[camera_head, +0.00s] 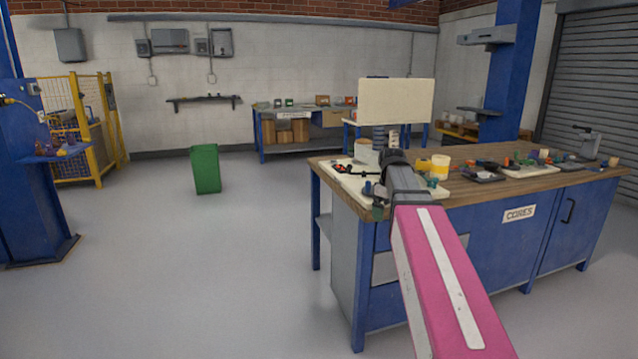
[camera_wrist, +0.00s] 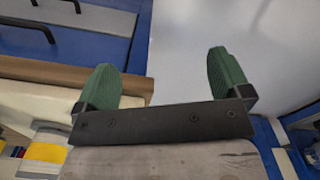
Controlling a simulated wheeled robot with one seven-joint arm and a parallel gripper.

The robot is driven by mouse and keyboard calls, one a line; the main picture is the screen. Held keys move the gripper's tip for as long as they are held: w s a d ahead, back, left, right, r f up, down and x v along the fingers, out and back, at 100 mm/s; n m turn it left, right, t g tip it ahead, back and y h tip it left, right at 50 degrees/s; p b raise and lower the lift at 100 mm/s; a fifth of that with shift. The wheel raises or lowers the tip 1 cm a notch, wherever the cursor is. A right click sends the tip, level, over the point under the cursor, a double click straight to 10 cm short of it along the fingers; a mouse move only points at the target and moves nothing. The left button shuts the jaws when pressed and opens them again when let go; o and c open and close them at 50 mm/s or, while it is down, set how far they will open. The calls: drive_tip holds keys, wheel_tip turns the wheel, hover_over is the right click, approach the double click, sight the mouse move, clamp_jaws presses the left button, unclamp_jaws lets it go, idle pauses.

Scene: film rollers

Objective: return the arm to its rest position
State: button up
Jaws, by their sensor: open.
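My gripper (camera_wrist: 164,68) shows in the wrist view with its two green fingers wide apart and nothing between them. Beyond the fingers are the bench's wooden edge, its blue front and the grey floor. In the head view my pink arm (camera_head: 440,270) reaches from the bottom edge up to the near left corner of the workbench (camera_head: 480,194). Its grey wrist overlaps the cream board on the bench top. The fingers are small and hard to make out there. I cannot tell whether the gripper touches the bench.
A yellow-and-white roll (camera_head: 440,167) stands beside the wrist, with an upright cream panel (camera_head: 396,101) behind. Trays and small parts lie along the bench top to the right. A green bin (camera_head: 205,169) stands on the floor at left. The floor between bin and bench is clear.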

drive_tip(key=s+a+f+m, duration=0.1)
drive_tip(key=s+f+m, duration=0.3)
drive_tip(key=f, duration=1.1)
drive_tip(key=s+a+f+m, duration=0.2)
drive_tip(key=s+f+m, duration=0.2)
drive_tip(key=s+f, duration=0.7)
wheel_tip(320, 180, down, 4)
drive_tip(key=shift+s+a+r, duration=0.15)
drive_tip(key=shift+s+a, duration=0.05)
drive_tip(key=shift+a, duration=0.05)
